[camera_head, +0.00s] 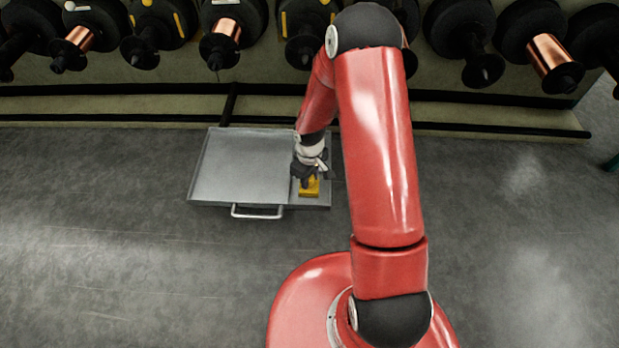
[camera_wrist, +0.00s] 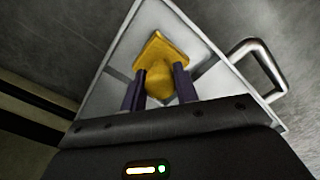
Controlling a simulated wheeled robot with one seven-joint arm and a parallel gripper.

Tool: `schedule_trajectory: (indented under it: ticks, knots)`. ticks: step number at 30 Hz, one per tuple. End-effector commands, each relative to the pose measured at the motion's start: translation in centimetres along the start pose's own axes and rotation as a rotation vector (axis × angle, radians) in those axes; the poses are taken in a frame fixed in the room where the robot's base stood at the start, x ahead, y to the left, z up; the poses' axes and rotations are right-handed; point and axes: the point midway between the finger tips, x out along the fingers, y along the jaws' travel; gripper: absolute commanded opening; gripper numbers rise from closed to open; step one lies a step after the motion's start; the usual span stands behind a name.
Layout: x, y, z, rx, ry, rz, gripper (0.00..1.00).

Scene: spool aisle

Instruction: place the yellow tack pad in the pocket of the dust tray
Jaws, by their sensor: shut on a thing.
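The yellow tack pad (camera_head: 309,189) shows at the right end of the grey dust tray (camera_head: 240,165), in the narrow right compartment. My gripper (camera_head: 306,172) points down over it and is shut on the pad's raised middle. In the wrist view the pad (camera_wrist: 165,50) lies between the two dark fingers (camera_wrist: 158,88), with its square base beyond them. The tray's wall and handle (camera_wrist: 262,65) show around it. I cannot tell whether the pad's base touches the pocket floor. My wrist and fingers hide part of the right compartment in the head view.
The tray lies on the grey floor with its metal handle toward me. Behind it is a rack of black spools, several with copper wire (camera_head: 552,55), above a low ledge (camera_head: 480,121). The floor left and right of the tray is clear.

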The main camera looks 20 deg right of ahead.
Motion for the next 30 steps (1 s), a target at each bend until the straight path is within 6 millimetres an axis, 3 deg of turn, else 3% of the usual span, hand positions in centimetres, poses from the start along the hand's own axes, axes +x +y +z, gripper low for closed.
schedule_trajectory:
  ticks: [8, 9, 14, 23, 26, 30]
  knots:
    - [0.3, 0.0, 0.0, 0.0, 0.0, 0.0, 0.08]
    - [0.2, 0.0, 0.0, 0.0, 0.0, 0.0, 0.32]
    - [0.2, 0.0, 0.0, 0.0, 0.0, 0.0, 0.52]
    - [-0.1, 0.0, 0.0, 0.0, 0.0, 0.0, 0.52]
    - [-1.0, 0.1, 0.0, 0.001, 0.002, 0.001, 0.52]
    - [-3.7, 0.1, -0.1, 0.002, 0.003, 0.003, 0.52]
